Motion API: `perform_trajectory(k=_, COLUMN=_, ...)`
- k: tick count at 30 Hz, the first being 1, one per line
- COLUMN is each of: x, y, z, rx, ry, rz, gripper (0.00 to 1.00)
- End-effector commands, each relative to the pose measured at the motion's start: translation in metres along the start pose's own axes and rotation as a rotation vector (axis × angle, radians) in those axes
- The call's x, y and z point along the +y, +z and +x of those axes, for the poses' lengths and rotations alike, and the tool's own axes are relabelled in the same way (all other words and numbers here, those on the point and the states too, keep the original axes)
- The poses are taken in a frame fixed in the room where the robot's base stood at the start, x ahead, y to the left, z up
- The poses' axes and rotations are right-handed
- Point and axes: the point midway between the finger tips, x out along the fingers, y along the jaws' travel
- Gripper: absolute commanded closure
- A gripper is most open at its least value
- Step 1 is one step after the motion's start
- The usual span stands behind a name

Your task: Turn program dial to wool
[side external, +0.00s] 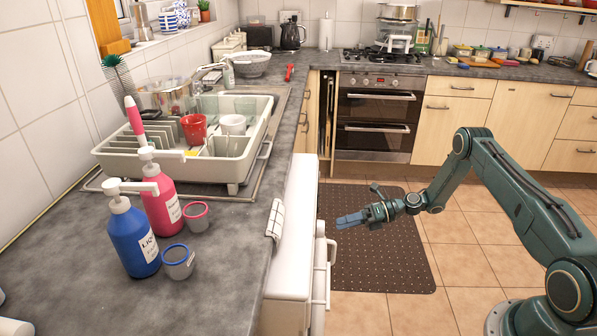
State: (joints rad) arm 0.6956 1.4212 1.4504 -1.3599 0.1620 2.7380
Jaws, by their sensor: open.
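The white appliance (292,240) stands under the edge of the worktop, with its front turned to the right and seen almost edge-on. Its program dial and any wool mark cannot be made out from this angle. My gripper (340,221) is at the end of my green arm, to the right of the appliance's front, with its blue fingers pointing left toward it. The fingers look apart and empty. They appear clear of the appliance front, though the exact gap is hard to judge.
A blue bottle (135,240), a pink bottle (162,205) and two small cups stand on the dark worktop (225,255). A dish rack (128,163) is behind them. A dark mat (385,262) covers the floor below my gripper.

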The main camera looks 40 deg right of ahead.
Motion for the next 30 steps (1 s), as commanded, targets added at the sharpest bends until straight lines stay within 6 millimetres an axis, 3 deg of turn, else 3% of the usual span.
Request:
perform_trajectory(k=9, x=0.0, y=0.0, z=0.041, rx=0.001, ry=0.0, rz=-0.001, gripper=0.31)
perform_trajectory(k=23, x=0.0, y=0.0, z=0.05, rx=0.0, ry=-0.001, rz=0.0, gripper=0.31)
perform_trajectory(k=24, x=0.0, y=0.0, z=0.05, rx=0.0, ry=-0.001, rz=0.0, gripper=0.33)
perform_trajectory(k=30, x=0.0, y=0.0, z=0.05, rx=0.0, ry=-0.001, rz=0.0, gripper=0.73)
